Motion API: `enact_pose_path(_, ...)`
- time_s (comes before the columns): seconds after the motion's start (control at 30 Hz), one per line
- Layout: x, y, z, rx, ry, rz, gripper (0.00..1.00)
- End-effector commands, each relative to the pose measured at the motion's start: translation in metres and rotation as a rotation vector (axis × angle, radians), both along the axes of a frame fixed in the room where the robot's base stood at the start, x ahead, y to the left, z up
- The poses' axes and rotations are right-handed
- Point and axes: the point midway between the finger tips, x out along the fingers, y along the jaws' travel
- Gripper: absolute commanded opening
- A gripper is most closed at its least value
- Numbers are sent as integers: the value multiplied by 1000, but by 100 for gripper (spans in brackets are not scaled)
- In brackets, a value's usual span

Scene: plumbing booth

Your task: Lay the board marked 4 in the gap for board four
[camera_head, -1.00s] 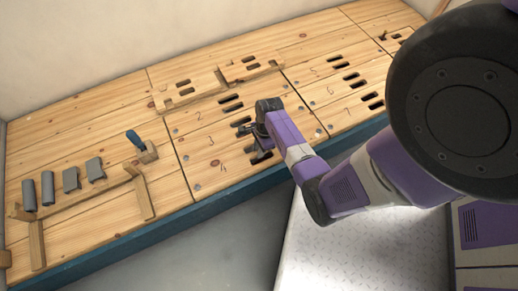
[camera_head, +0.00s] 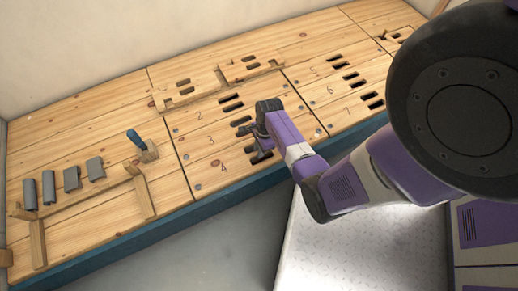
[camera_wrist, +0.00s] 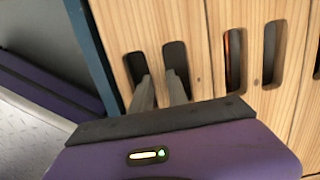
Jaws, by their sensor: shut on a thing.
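The board marked 4 (camera_head: 230,171) lies at the front edge of the bench, in line with the board marked 3 (camera_head: 213,145) behind it. My gripper (camera_head: 261,148) is at its slotted right part. In the wrist view my gripper's fingers (camera_wrist: 160,88) reach into two slots and are shut on the strip of wood between them. The same board (camera_wrist: 148,20) shows there beside a thin seam to its neighbour. It looks about level with it, but I cannot tell whether it is fully seated. My gripper hides part of the slots.
Several grey pipe pieces (camera_head: 48,186) and a blue-handled tool (camera_head: 136,139) are on the left of the bench, near a wooden rack (camera_head: 143,195). Two notched wooden bars (camera_head: 190,98) lie behind board 2 (camera_head: 203,116). Boards 5, 6 and 7 (camera_head: 350,108) are to the right.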

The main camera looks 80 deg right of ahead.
Motion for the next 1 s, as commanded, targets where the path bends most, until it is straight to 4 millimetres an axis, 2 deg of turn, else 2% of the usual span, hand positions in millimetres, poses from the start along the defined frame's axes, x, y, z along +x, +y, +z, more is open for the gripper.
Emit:
enact_pose_path(0.57,1,-1,-3,-2,-2,0,0)
enact_pose_path(0.6,1,-1,-3,-2,-2,0,26)
enact_pose_path(0.7,1,-1,-3,-1,-1,0,45)
enact_pose_path(1.0,-1,0,-4,1,1,-1,45)
